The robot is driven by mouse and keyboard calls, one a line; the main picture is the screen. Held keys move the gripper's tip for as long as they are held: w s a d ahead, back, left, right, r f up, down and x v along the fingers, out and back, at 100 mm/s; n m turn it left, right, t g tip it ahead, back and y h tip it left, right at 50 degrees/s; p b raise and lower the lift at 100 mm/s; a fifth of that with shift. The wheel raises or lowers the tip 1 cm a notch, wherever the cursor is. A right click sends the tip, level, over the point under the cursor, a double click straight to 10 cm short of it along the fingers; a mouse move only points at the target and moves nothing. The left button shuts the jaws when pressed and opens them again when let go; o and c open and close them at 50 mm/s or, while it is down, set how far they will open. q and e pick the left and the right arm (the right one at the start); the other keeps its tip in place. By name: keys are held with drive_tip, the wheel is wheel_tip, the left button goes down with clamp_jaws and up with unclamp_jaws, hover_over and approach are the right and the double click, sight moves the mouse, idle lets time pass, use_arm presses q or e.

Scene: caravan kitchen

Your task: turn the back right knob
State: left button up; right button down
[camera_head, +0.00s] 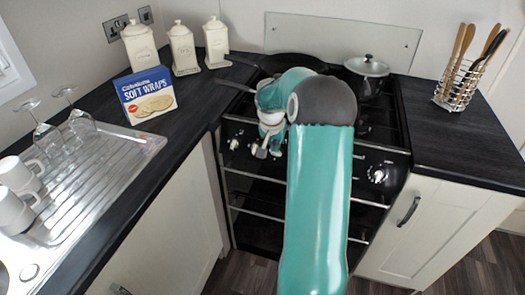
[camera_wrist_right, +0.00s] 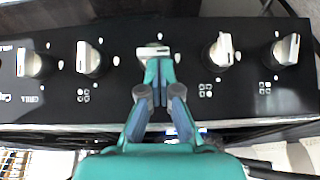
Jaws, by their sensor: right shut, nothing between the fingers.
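The stove's control panel (camera_wrist_right: 120,80) is black with a row of silver knobs. In the right wrist view my right gripper (camera_wrist_right: 160,68) is shut and empty, its fingertips in front of the middle knob (camera_wrist_right: 152,51) and hiding its lower part. I cannot tell whether they touch. Other knobs stand to the left (camera_wrist_right: 90,58) and right (camera_wrist_right: 222,50). The small burner marks are too blurred to tell which knob is the back right one. In the head view my right gripper (camera_head: 262,150) is at the panel, and my arm hides part of the row. My left gripper is not in view.
A pan (camera_head: 292,64) and a lidded pot (camera_head: 367,75) stand on the hob. A wraps box (camera_head: 147,96), canisters (camera_head: 182,50), glasses (camera_head: 80,125) and mugs (camera_head: 18,175) are on the left. A utensil rack (camera_head: 458,85) stands on the right counter, which is otherwise clear.

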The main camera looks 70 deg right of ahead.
drive_tip(key=shift+w, duration=0.25)
drive_tip(key=shift+a, duration=0.1)
drive_tip(key=shift+r, duration=0.15)
